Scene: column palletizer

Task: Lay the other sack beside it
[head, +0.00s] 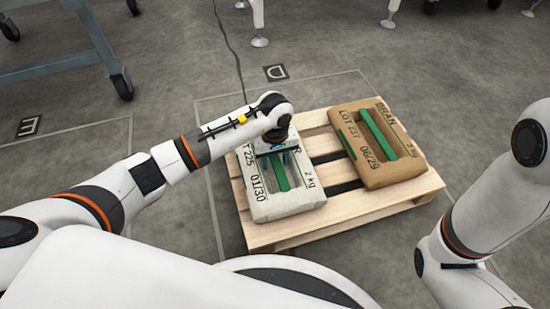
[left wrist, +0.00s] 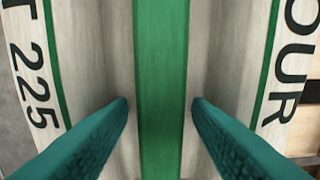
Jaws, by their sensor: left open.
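A white sack (head: 287,206), marked LOT 225 and 2 kg, lies on the left part of the wooden pallet (head: 290,236). It has a green strap (head: 279,172) across its recessed middle. A brown BRAN sack (head: 398,176), marked LOT 227, lies on the right part of the pallet with its own green strap (head: 377,133). My left gripper (head: 278,160) is over the white sack. In the left wrist view its two teal fingers (left wrist: 160,112) are open, one on each side of the green strap, with gaps between. My right arm shows at the right edge; its gripper is out of view.
A grey-blue table frame (head: 60,68) on casters stands at upper left. White table feet (head: 259,40) stand at the back. Floor signs D (head: 275,73) and E (head: 29,126) mark bays.

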